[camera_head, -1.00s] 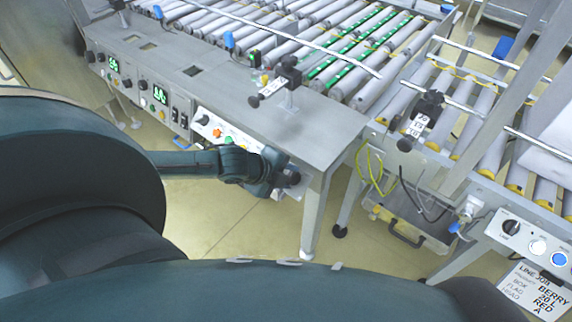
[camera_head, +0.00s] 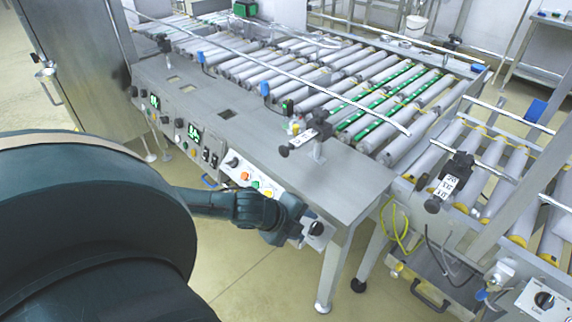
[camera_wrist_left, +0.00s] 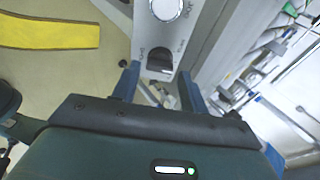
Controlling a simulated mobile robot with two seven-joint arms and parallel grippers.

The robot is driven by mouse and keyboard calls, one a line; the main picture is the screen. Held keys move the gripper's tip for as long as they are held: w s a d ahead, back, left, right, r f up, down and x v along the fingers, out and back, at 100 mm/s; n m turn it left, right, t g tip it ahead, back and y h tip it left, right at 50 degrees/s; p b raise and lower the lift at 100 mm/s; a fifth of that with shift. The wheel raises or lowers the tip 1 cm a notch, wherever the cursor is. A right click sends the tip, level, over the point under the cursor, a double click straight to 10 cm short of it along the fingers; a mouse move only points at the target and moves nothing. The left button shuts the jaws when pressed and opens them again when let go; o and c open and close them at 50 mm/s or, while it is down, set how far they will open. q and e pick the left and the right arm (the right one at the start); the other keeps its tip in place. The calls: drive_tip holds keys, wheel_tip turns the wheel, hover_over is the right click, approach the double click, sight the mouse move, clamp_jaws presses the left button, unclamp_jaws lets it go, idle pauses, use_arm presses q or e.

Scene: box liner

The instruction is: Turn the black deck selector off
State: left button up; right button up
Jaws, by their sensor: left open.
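The black deck selector (camera_head: 316,228) is a dark knob on a light plate at the right end of the front control panel. In the left wrist view the black selector (camera_wrist_left: 159,60) sits on its pale plate, with a round white part above it. My left gripper (camera_head: 292,222) is at that end of the panel, just left of the knob. Contact cannot be told. My right gripper is not in view.
The panel (camera_head: 255,184) holds another black knob (camera_head: 232,162) and coloured buttons left of my gripper. A black clamp (camera_head: 312,132) stands on the deck above. A second roller conveyor (camera_head: 500,170) is at the right. Open floor (camera_head: 270,275) lies below.

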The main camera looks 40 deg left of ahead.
use_arm(q)
drive_tip(key=p+v, duration=0.2)
drive_tip(key=v, duration=0.8)
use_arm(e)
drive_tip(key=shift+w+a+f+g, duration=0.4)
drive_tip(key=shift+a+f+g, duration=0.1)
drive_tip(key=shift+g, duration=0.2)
use_arm(q)
drive_tip(key=shift+s+r, duration=0.1)
drive_tip(key=shift+d, duration=0.1)
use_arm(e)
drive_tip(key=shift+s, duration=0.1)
